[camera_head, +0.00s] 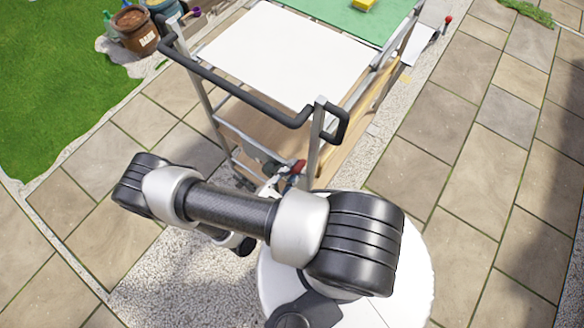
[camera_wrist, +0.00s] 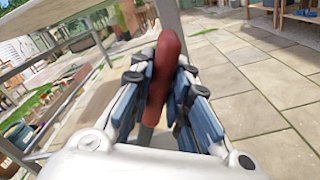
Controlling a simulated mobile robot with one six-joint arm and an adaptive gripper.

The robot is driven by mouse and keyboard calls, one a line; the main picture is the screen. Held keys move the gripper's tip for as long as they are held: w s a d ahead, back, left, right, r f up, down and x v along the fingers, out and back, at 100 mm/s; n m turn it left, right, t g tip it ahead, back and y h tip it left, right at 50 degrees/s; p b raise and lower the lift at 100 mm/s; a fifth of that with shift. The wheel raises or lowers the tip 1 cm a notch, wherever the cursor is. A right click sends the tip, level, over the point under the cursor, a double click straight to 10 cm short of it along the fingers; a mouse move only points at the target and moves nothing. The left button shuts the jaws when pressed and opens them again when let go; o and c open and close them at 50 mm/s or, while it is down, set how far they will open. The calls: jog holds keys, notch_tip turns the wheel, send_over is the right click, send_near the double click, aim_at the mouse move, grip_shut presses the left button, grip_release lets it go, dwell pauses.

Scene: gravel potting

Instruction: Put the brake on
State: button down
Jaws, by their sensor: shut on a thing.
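The red brake handle (camera_wrist: 168,48) stands between the blue finger pads of my gripper (camera_wrist: 166,82) in the wrist view, and the pads press on it from both sides. In the head view its red end (camera_head: 299,167) shows low at the near side of the trolley, close to a trolley leg. My gripper (camera_head: 282,178) is there too, partly hidden behind my arm. The trolley (camera_head: 285,55) has a white top, a dark push bar (camera_head: 235,88) and a wooden lower shelf. The lower end of the handle and the wheels are mostly hidden.
A green mat (camera_head: 345,14) with a yellow block (camera_head: 364,5) lies at the trolley's far end. Another red knob (camera_head: 448,19) sticks out at far right. A brown pot (camera_head: 136,30) stands at upper left by the grass. Paving on the right is clear.

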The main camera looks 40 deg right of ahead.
jog(key=c, duration=1.5)
grip_release()
jog(key=shift+s+f, duration=0.1)
jog(key=shift+s, duration=0.05)
jog(key=v, duration=1.2)
jog(key=shift+a, duration=0.1)
